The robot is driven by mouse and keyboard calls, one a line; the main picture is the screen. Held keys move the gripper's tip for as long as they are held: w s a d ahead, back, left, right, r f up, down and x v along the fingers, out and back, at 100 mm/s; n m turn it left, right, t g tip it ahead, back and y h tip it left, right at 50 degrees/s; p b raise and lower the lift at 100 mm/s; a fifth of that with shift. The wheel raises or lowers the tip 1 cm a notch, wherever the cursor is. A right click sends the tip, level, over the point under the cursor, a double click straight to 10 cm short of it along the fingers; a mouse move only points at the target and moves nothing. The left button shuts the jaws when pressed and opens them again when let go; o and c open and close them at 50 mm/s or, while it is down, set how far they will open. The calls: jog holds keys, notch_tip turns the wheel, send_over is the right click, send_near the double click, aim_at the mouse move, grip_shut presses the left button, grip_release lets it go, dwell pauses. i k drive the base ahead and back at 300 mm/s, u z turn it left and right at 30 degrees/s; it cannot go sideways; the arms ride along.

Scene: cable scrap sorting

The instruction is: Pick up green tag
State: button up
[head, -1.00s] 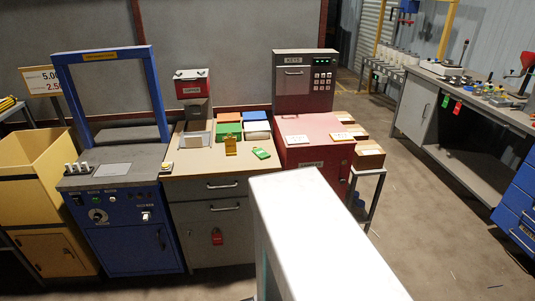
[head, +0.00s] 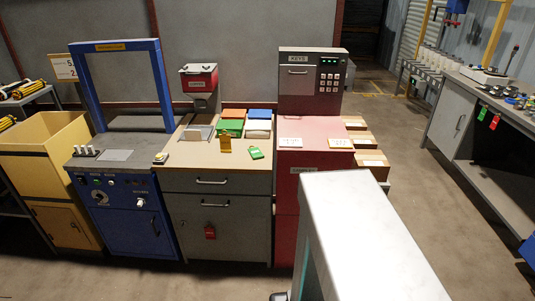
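A green tag (head: 256,153) lies flat on the tan top of the grey drawer cabinet (head: 205,182), near its right edge. A second green tag (head: 482,113) hangs from the front edge of the workbench at the right, beside a red tag (head: 494,122). My gripper is not in view. A pale link of my arm fills the lower right foreground and hides part of the red cabinet and the floor.
A red KEYS cabinet (head: 313,150) adjoins at right. A blue machine (head: 120,200) stands at left. Floor is clear toward the right workbench (head: 450,115).

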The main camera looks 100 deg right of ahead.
aim_at(256, 154)
jog(key=u, duration=0.3)
jog(key=k, duration=0.4)
jog(key=z, duration=1.75)
jog(key=i, duration=1)
jog(key=z, duration=0.15)
jog(key=k, duration=0.6)
